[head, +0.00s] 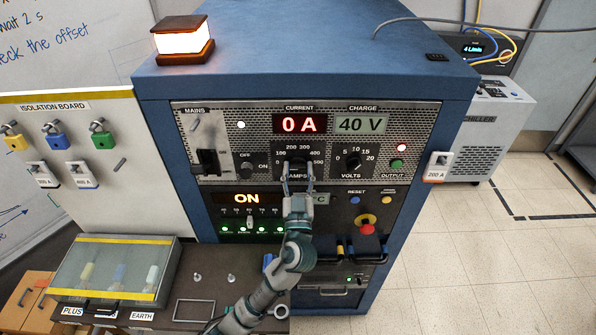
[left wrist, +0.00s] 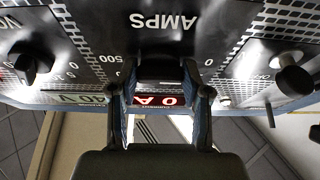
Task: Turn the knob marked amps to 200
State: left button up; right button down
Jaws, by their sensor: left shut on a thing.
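The amps knob (head: 296,159) is a black dial on the power supply's front panel, with a scale from 0 to 500 around it. My left gripper (head: 298,178) is in front of it, with its fingers shut on the knob. In the left wrist view, which is upside down, the fingers (left wrist: 160,95) stand on both sides of the dark knob (left wrist: 160,70), near the AMPS label (left wrist: 162,21). The knob's pointer is hidden, so I cannot tell its setting. The current display (head: 299,123) reads 0 A. My right gripper is not in view.
The volts knob (head: 354,162) is close on the right and the off/on switch (head: 247,168) on the left. Below are an ON display (head: 246,198), a row of small switches and a red emergency button (head: 367,229). A glass-lidded box (head: 118,268) stands at lower left.

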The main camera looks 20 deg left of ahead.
pick_arm(q)
jog(key=shift+r, duration=0.1)
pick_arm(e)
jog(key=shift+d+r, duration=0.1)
